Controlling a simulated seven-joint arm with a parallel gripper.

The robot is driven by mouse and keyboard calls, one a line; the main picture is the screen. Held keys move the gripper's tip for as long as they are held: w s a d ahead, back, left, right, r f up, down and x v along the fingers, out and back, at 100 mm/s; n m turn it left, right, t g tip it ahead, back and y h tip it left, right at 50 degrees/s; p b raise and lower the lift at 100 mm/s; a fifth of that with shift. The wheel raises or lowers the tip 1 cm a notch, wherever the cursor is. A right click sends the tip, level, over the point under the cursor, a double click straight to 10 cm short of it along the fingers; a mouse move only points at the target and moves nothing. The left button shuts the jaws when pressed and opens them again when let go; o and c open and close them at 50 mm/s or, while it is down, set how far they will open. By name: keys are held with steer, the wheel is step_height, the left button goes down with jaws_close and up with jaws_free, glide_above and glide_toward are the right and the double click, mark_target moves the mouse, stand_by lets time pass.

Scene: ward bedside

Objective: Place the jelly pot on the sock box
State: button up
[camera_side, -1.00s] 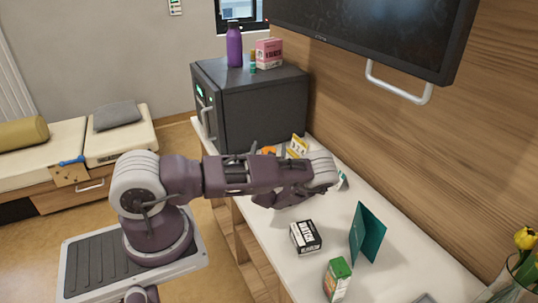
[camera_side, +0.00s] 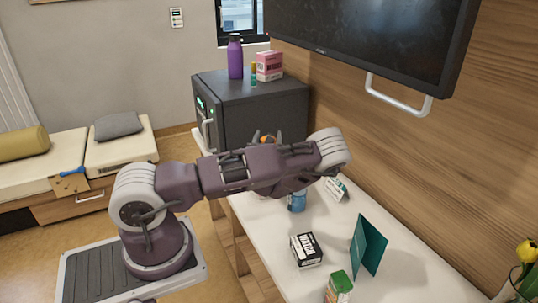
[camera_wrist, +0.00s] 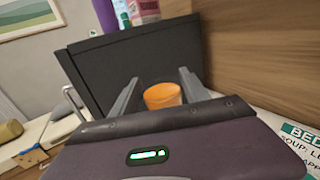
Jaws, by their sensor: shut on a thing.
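The jelly pot appears to be the round orange pot (camera_wrist: 163,96) between my two fingers in the wrist view. My gripper (camera_wrist: 158,80) is shut on it, with the pot's orange top facing the camera. In the side view a bit of orange (camera_side: 268,139) shows between the fingertips, just above my arm and in front of the dark cabinet. My arm hides the rest of the pot. I cannot tell for sure which box is the sock box. A black-and-white box (camera_side: 306,251) lies on the white counter, and its lettering is unclear.
The dark cabinet (camera_side: 260,108) carries a purple bottle (camera_side: 235,57) and a pink box (camera_side: 269,66). On the counter are a blue can (camera_side: 296,201), a teal folded card (camera_side: 368,246), a green box (camera_side: 339,287) and a white-green card (camera_side: 335,188). A wall screen (camera_side: 365,40) hangs above.

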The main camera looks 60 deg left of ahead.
steer(key=shift+s+a+r, duration=0.1)
steer(key=shift+s+r, duration=0.15)
steer(key=shift+s, duration=0.3)
steer(key=shift+s+r, duration=0.25)
steer(key=shift+s, duration=0.3)
steer(key=shift+s+f, duration=0.2)
steer(key=shift+f, duration=0.1)
step_height(320, 180, down, 9)
steer(key=shift+f, duration=0.15)
steer(key=shift+f, duration=0.15)
steer(key=o, duration=1.6)
